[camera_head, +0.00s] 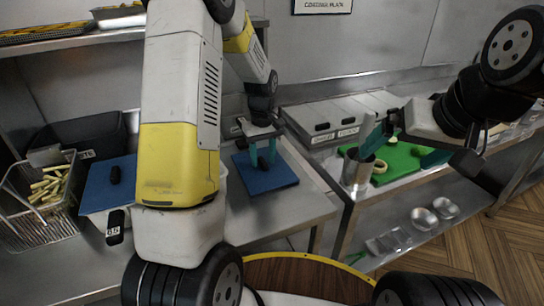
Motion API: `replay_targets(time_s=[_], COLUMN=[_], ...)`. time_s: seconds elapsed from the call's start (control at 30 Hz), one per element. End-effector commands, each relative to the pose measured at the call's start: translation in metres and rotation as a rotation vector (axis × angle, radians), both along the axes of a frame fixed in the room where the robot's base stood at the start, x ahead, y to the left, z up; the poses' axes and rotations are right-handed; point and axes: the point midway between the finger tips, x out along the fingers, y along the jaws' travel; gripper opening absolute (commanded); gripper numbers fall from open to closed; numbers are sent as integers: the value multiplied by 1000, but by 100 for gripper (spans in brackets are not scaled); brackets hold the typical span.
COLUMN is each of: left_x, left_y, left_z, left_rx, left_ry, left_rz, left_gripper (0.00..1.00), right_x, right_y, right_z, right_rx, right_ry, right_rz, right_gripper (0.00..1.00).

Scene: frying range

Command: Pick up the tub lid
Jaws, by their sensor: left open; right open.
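A flat blue square piece (268,181), which looks like a lid, lies on the steel counter right of my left forearm. My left gripper (262,161) is above it, pointing down with its teal fingers apart. Whether the fingers touch it or stand around a knob is too small to tell. Another blue lid (101,190) with a black knob (115,174) sits on a pale tub at the left, partly hidden by my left arm. My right gripper (405,149) is open over the green board at the right, apart from both blue pieces.
A wire basket of fries (45,201) stands at the far left. A steel cup (357,171) and a green board (400,163) with food on it are at the right. Lidded steel containers (325,123) stand behind. Clear steel counter (305,205) lies right of the blue piece.

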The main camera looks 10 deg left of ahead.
Motion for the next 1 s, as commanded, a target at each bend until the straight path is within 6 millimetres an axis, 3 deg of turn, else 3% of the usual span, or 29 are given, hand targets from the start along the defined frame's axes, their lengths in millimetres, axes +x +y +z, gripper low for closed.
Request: replay_targets(time_s=[0.27,0.5,1.0], left_x=[0,0,1], left_y=[0,0,0], left_z=[-3,-3,1], left_rx=[0,0,-1], left_ry=[-1,-1,-3], left_rz=[0,0,0], left_gripper=[44,0,0], right_x=[0,0,0], right_y=[0,0,0], right_z=[0,0,0], right_rx=[0,0,0], right_ry=[0,0,0], right_rz=[0,0,0], right_gripper=[100,100,100])
